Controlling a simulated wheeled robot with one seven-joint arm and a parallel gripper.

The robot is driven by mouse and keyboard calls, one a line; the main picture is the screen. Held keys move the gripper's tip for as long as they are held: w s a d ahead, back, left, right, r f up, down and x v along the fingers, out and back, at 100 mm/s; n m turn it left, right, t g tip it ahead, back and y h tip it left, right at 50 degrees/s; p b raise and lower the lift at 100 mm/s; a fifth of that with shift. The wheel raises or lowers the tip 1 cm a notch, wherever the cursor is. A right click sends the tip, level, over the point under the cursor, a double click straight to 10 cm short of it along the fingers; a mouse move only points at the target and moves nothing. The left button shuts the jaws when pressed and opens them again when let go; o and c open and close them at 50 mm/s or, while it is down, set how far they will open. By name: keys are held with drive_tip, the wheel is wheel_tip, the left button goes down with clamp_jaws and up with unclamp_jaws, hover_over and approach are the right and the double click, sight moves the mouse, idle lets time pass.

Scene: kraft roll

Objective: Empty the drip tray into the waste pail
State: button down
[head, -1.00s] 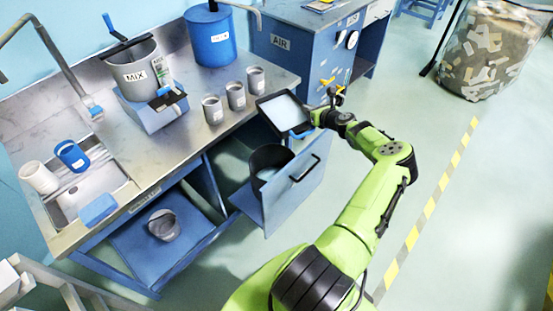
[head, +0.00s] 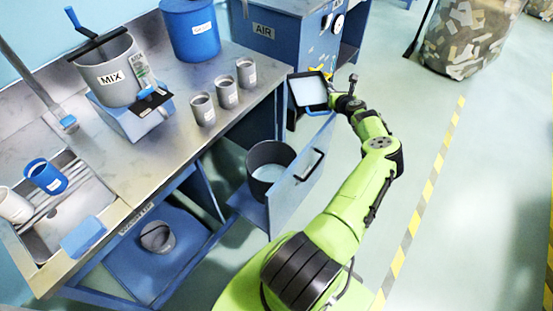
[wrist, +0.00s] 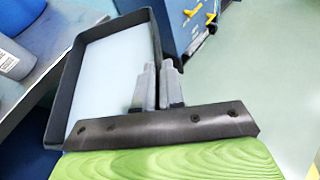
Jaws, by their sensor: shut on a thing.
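The drip tray (head: 322,76) is a shallow black-rimmed tray with a pale bluish-white inside. My gripper (head: 333,101) is shut on its near right side and holds it in the air, past the front corner of the bench. In the wrist view, the tray (wrist: 68,75) lies left of my gripper (wrist: 160,72), and pale content or a pale floor fills it; I cannot tell which. The tray looks somewhat tilted. The waste pail (head: 252,178), dark grey and round, stands in the pulled-out blue drawer (head: 292,190), below and left of the tray. Its pale inside shows.
The steel bench (head: 190,140) carries several grey cups (head: 227,95), the MIX pot (head: 105,80) and a blue drum (head: 190,32). The blue AIR cabinet (head: 275,50) stands behind the tray. Open floor (head: 420,120) with a striped line lies to the right.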

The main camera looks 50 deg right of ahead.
drive_tip(key=shift+n+h, duration=0.5)
drive_tip(key=shift+h, duration=0.1)
drive_tip(key=r+p, duration=0.1)
drive_tip(key=p, duration=0.1)
drive_tip(key=a+r+p, duration=0.1)
drive_tip(key=r, duration=0.1)
drive_tip(key=a+r+p, duration=0.1)
drive_tip(key=p, duration=0.1)
drive_tip(key=shift+r+p, duration=0.3)
drive_tip(key=shift+r, duration=0.1)
drive_tip(key=shift+w+a+r, duration=0.1)
drive_tip(key=shift+a+r, duration=0.1)
drive_tip(key=shift+a, duration=0.1)
drive_tip(key=shift+a+n+t+h, duration=0.3)
drive_tip(key=shift+a+n+h, duration=0.1)
drive_tip(key=shift+a+h, duration=0.15)
drive_tip(key=shift+d, duration=0.15)
drive_tip(key=shift+f, duration=0.1)
drive_tip(key=shift+w+a+r+n+h, duration=0.1)
drive_tip(key=shift+a+r+n+h, duration=0.1)
drive_tip(key=shift+a+n, duration=0.3)
drive_tip(key=shift+w+a+r+n+h, duration=0.1)
drive_tip(key=shift+a+r+n, duration=0.1)
drive_tip(key=shift+a, duration=0.45)
